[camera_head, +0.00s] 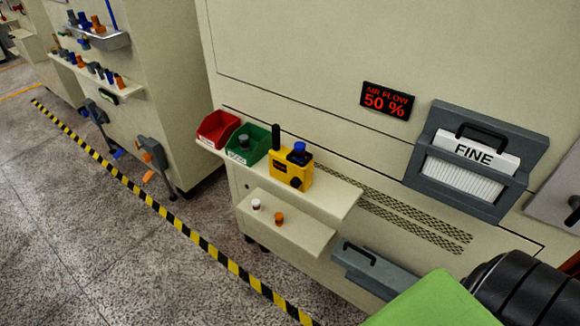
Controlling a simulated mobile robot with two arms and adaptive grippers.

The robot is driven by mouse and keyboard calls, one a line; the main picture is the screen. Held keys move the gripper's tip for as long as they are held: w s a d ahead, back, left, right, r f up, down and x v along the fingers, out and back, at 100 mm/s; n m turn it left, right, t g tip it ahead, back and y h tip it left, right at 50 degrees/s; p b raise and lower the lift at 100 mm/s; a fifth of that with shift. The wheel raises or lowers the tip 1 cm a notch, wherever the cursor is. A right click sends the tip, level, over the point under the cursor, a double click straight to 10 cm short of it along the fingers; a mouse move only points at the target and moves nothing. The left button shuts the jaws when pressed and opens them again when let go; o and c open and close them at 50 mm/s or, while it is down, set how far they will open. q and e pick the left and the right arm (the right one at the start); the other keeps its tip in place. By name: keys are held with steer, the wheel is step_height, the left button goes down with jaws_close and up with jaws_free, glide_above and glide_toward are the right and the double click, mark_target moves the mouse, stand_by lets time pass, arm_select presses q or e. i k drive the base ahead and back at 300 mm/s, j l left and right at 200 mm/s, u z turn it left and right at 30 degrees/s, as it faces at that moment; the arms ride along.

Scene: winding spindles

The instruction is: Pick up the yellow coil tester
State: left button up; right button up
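The yellow coil tester (284,174) stands upright on the upper cream shelf (335,198) of the machine, near the middle of the camera_head view. It has a black upright rod at its left, a blue knob on top, a small dark display and a black round knob on its front. It is right of a green bin (240,157), close beside it. Its back and underside are hidden. Neither of my grippers is in view, and nothing is seen touching the tester.
A red bin (216,129) stands left of the green one. A lower shelf (287,224) holds two small bobbins. A grey holder (422,179) with a "FINE" filter is at right. Yellow-black floor tape (185,230) runs along the machines. The shelf right of the tester is bare.

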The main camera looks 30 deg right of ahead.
mark_target(284, 168)
steer(key=i+z, duration=0.1)
steer(key=z, duration=1.05)
steer(key=i+j+z, duration=0.2)
steer(key=j+z, duration=0.15)
steer(key=i+j+z, duration=0.1)
steer(key=j+z, duration=0.3)
steer(key=j, duration=0.2)
steer(key=j+z, duration=0.35)
steer(key=j, duration=0.7)
steer(key=i, duration=0.05)
